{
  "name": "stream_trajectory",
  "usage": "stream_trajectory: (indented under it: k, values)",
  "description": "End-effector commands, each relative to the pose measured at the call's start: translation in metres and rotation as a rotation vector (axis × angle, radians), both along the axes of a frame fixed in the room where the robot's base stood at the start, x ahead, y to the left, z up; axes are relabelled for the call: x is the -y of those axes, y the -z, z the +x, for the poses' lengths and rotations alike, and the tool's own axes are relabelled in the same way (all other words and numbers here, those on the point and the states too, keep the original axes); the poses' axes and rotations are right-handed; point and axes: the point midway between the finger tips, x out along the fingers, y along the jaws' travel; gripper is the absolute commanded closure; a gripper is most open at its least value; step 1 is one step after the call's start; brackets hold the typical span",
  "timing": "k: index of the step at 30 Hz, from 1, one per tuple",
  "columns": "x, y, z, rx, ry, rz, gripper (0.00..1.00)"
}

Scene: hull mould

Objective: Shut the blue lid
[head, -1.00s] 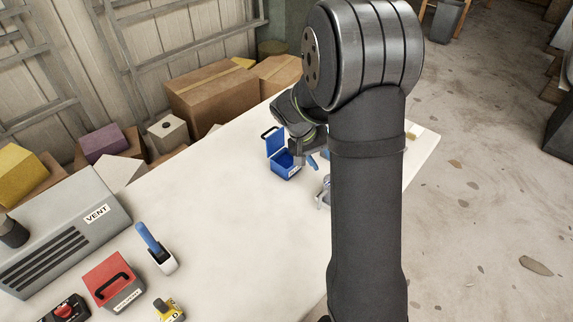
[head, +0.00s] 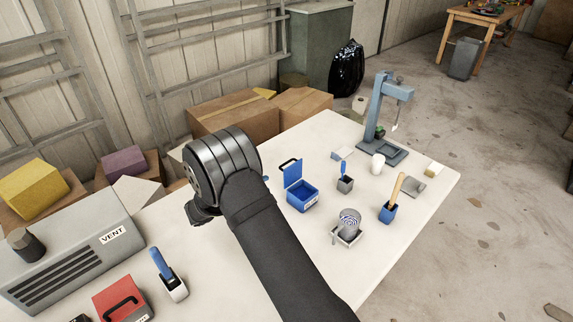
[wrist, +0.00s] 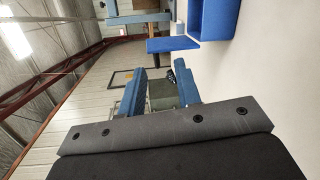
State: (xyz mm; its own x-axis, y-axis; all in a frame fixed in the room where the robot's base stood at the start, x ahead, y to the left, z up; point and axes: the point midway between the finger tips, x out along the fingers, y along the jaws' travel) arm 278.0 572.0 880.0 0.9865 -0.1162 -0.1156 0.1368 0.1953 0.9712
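The blue box (head: 302,196) stands on the white table in the head view. Its blue lid (head: 292,172) stands up open at the back, with a dark handle on its top edge. In the wrist view, which is turned on its side, the box (wrist: 212,18) and raised lid (wrist: 172,44) show at the top. My gripper (wrist: 159,88) is open, its two blue fingers apart with nothing between them, and clear of the lid. In the head view my gripper is mostly hidden behind my arm, left of the box.
The vent unit (head: 70,255) and red case (head: 122,300) lie left. Cardboard boxes (head: 235,117) stand behind.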

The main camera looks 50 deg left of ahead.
Motion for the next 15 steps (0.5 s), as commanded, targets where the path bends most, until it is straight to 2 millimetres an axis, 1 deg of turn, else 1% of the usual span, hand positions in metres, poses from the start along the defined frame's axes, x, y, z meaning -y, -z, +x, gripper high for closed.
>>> stream_trajectory:
  k: [1,3,5,7,11,14,15]
  values:
    - [-0.012,0.004,-0.014,0.038,-0.045,-0.008,0.69]
    - [-0.022,0.005,-0.026,0.080,-0.087,-0.012,0.69]
    - [-0.027,0.005,-0.031,0.102,-0.108,-0.012,0.69]
    - [-0.030,0.005,-0.032,0.114,-0.117,-0.012,0.69]
    - [-0.030,0.005,-0.018,0.115,-0.117,-0.011,0.69]
    - [-0.029,0.005,0.001,0.115,-0.115,-0.012,0.69]
    - [-0.029,0.005,0.009,0.114,-0.114,-0.012,0.69]
